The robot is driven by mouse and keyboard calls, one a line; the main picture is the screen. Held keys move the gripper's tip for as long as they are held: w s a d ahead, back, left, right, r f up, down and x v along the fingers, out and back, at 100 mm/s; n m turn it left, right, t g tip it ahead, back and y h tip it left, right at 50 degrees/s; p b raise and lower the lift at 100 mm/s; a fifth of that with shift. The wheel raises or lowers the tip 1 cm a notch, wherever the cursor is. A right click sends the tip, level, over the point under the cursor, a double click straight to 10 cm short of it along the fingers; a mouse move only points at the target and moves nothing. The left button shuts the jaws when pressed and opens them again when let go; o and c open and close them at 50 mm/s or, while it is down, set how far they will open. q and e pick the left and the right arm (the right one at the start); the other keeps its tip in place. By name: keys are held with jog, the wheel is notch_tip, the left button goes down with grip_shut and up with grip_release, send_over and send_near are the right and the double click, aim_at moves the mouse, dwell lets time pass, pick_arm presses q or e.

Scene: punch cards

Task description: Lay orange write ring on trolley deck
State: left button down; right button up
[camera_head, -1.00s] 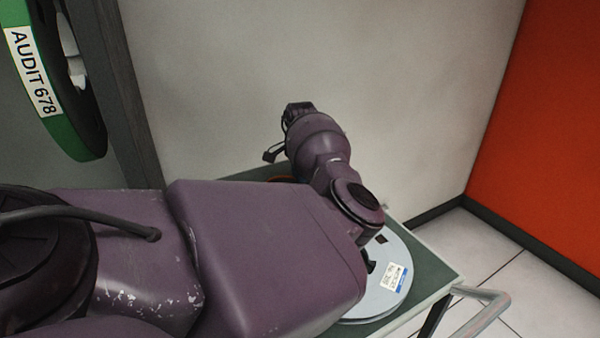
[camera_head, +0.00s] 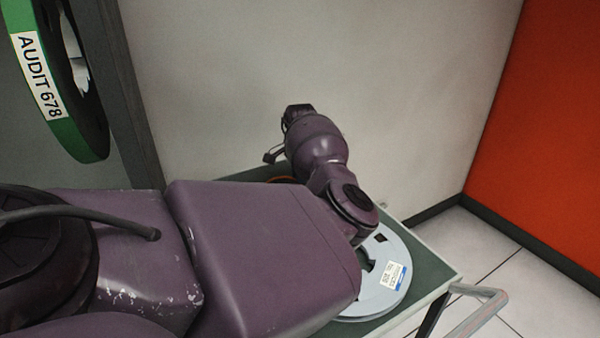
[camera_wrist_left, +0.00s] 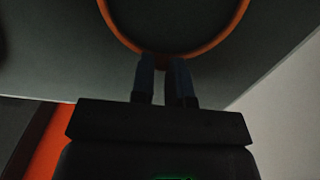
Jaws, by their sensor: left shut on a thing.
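The orange write ring (camera_wrist_left: 235,20) shows in the left wrist view as a thin arc, cut off by the top of the picture. My left gripper (camera_wrist_left: 163,68) is shut on its near rim. In the head view only a sliver of the ring (camera_head: 283,179) shows beside my left wrist; my arm hides the rest and the fingertips. The green trolley deck (camera_head: 427,268) lies below the ring. Whether the ring touches the deck or hangs just above it, I cannot tell. My right gripper is in neither view.
A grey tape reel (camera_head: 385,297) with a white label lies on the deck, partly under my arm. A green-rimmed reel (camera_head: 85,140) marked AUDIT 678 is at upper left. A pale wall (camera_head: 400,90) stands behind the trolley, and a rail handle (camera_head: 478,310) sticks out at its right.

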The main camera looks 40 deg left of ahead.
pick_arm(q)
jog(key=shift+f, duration=0.15)
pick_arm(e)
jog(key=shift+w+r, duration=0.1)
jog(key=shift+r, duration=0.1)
pick_arm(q)
jog(key=c, duration=1)
grip_release()
jog(key=shift+c, duration=1.2)
jog(key=shift+r+p, duration=2.1)
jog(key=shift+r, duration=1.4)
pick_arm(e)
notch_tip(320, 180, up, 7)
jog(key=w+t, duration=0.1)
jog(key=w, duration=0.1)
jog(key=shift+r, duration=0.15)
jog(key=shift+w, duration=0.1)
